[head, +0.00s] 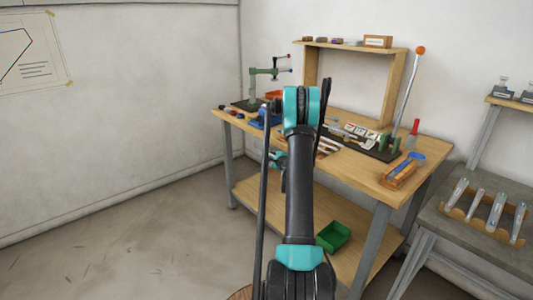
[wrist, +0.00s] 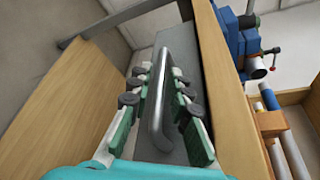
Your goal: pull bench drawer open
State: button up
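The bench drawer's grey front (wrist: 207,75) shows in the wrist view, under the wooden bench top (wrist: 232,110). It looks flush with the bench edge. A grey metal bar handle (wrist: 158,105) stands out from it. My gripper (wrist: 159,73) is open, with one finger on each side of the handle and a visible gap on both sides. In the head view my arm covers the drawer and most of my gripper; the bench top (head: 350,168) shows around it.
The bench's lower shelf (wrist: 65,105) lies left in the wrist view. A blue vise (wrist: 245,42) sits on the bench top. In the head view a green bin (head: 333,236) is on the lower shelf, and a grey side table (head: 470,240) stands at right. Floor at left is clear.

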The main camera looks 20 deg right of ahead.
jog(key=shift+w+f, duration=0.1)
jog(key=shift+w, duration=0.25)
jog(key=shift+c, duration=0.3)
grip_shut()
jog(key=shift+a, duration=0.1)
